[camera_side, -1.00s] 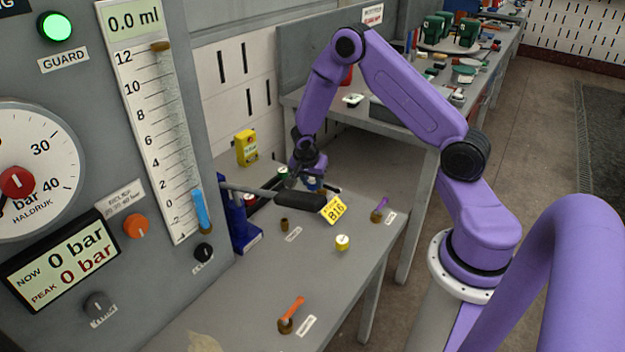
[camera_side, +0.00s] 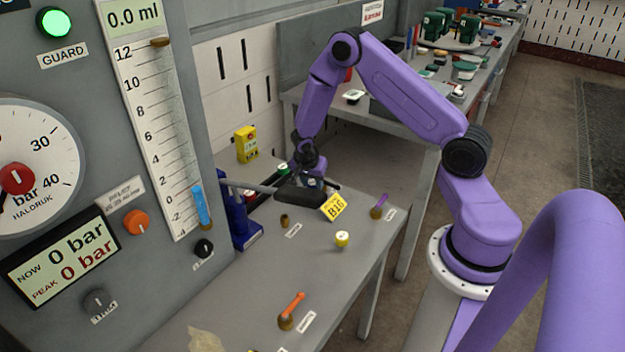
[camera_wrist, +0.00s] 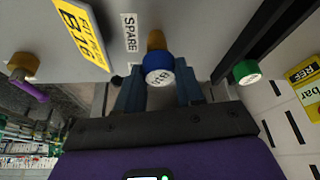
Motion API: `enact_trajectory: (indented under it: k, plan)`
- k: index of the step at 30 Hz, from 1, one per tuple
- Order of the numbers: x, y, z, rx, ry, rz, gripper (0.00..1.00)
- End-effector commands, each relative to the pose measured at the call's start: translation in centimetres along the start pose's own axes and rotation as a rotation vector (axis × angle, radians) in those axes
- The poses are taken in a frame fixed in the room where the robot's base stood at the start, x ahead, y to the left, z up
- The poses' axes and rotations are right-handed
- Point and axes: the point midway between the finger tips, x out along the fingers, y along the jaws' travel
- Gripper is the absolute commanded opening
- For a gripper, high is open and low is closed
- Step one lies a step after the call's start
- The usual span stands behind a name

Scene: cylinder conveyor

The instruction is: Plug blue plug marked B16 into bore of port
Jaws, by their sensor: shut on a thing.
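The blue plug (camera_wrist: 158,70) has a white round face with markings that appear to read B16. In the wrist view it sits between the two fingers of my gripper (camera_wrist: 158,92), which is shut on it. A brass piece (camera_wrist: 156,40) shows directly beyond the plug; I cannot tell whether it is the plug's shank or a holder around it. In the side view my gripper (camera_side: 313,180) is low over the bench behind the black lever handle, and the plug is mostly hidden. A yellow B16 tag (camera_side: 334,207) is near the handle's end. I cannot make out the port's bore.
The black lever handle (camera_side: 300,196) extends from the blue pump (camera_side: 240,218) in front of my gripper. A green plug (camera_wrist: 245,72) is at right.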

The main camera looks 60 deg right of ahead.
Motion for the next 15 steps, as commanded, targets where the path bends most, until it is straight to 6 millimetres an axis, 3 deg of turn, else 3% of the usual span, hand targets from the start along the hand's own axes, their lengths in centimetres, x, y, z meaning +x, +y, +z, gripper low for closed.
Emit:
enact_trajectory:
  k: [4,5,7,15]
  plan:
    - [0.35,0.06,0.17,-0.002,-0.001,0.001,0.07]
    - [0.34,0.06,0.17,-0.002,-0.001,0.001,0.43]
    - [0.32,0.05,0.16,-0.001,-0.001,0.001,0.66]
    - [0.29,0.05,0.17,-0.001,-0.001,0.001,0.67]
